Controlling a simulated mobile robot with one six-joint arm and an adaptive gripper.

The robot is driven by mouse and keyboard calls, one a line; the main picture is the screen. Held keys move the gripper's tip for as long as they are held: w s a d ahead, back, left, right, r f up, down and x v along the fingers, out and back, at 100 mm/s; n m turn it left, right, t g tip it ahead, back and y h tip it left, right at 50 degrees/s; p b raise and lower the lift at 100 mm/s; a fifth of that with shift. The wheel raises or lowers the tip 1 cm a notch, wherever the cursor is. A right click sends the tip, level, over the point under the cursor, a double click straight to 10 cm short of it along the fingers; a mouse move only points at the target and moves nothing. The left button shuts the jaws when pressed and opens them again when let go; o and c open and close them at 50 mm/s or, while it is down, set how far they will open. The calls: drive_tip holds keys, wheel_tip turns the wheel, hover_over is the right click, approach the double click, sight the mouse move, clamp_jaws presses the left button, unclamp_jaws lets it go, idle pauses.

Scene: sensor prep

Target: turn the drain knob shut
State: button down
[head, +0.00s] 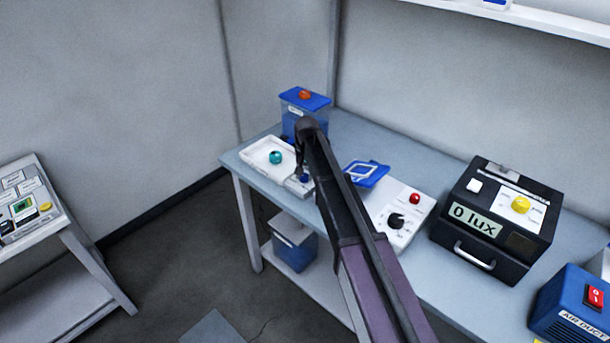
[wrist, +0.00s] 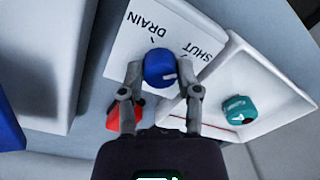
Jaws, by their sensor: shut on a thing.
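The drain knob (wrist: 158,66) is blue with a white pointer line. It sits on a white panel (wrist: 122,62) printed DRAIN and SHUT. In the wrist view the pointer line lies at the knob's lower right, and the SHUT word is up and right of the knob. My gripper (wrist: 162,78) is shut on the knob, one finger on each side. In the head view my gripper (head: 302,172) is over the knob (head: 304,178) at the bench's left end, and my arm hides part of the panel.
A red part (wrist: 114,118) shows by my left finger. A blue-lidded tank (head: 318,101) stands behind. Right along the bench are a blue item (head: 366,174), a control box (head: 412,222) and a black lux box (head: 480,250).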

drive_tip(key=shift+s, duration=0.15)
drive_tip(key=shift+c, duration=1.5)
unclamp_jaws()
drive_tip(key=shift+r, duration=0.15)
